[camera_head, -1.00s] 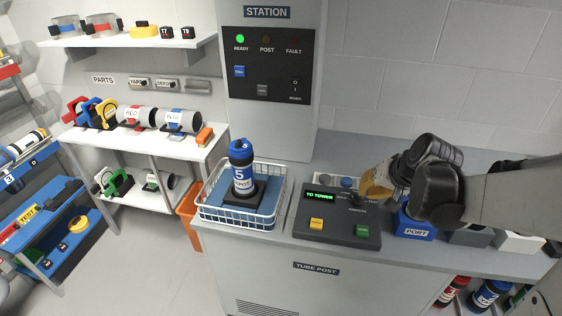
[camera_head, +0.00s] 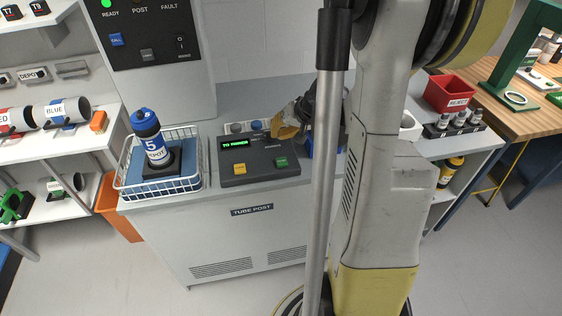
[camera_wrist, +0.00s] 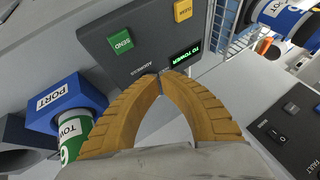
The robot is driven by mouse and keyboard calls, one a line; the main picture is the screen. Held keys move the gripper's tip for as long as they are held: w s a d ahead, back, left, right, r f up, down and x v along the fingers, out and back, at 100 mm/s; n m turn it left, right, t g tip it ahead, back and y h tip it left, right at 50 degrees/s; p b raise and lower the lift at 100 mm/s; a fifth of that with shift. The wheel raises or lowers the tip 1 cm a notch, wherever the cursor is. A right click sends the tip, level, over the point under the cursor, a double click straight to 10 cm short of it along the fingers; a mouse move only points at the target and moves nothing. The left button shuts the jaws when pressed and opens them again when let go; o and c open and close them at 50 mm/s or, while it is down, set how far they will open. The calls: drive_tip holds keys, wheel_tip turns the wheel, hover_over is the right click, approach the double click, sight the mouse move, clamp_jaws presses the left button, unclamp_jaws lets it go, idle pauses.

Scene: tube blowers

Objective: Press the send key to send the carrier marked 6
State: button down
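The green SEND key (camera_wrist: 120,41) is on the dark control panel (camera_wrist: 140,22), left of my fingertips in the wrist view. It is the green key (camera_head: 281,162) at the panel's right in the head view. The lit display (camera_wrist: 185,54) reads TO TOWER. My gripper (camera_wrist: 160,76) has its tan fingers together at the tips, empty, over the panel near its ADDRESS marking. In the head view my gripper (camera_head: 284,132) is at the panel's far right corner.
A yellow key (camera_head: 239,169) is left of the green key. A blue carrier marked 5 DEPOT (camera_head: 152,140) stands in a white wire basket (camera_head: 160,187). The station's READY lamp (camera_head: 107,4) is green. My arm blocks the counter's right part in the head view.

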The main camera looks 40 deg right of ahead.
sight(275, 158)
wheel_tip(275, 158, down, 8)
drive_tip(key=b, duration=0.6)
drive_tip(key=shift+f, duration=0.2)
drive_tip(key=shift+b, duration=0.3)
idle(0.7)
drive_tip(key=shift+f+b, duration=0.35)
drive_tip(key=shift+f, duration=0.05)
drive_tip(key=shift+f+b, duration=0.4)
drive_tip(key=shift+f, duration=0.05)
idle(0.5)
drive_tip(key=shift+r, duration=0.1)
drive_tip(key=shift+r+p, duration=0.6)
drive_tip(key=shift+r, duration=0.2)
drive_tip(key=shift+r+p, duration=1.9)
drive_tip(key=shift+r, duration=0.6)
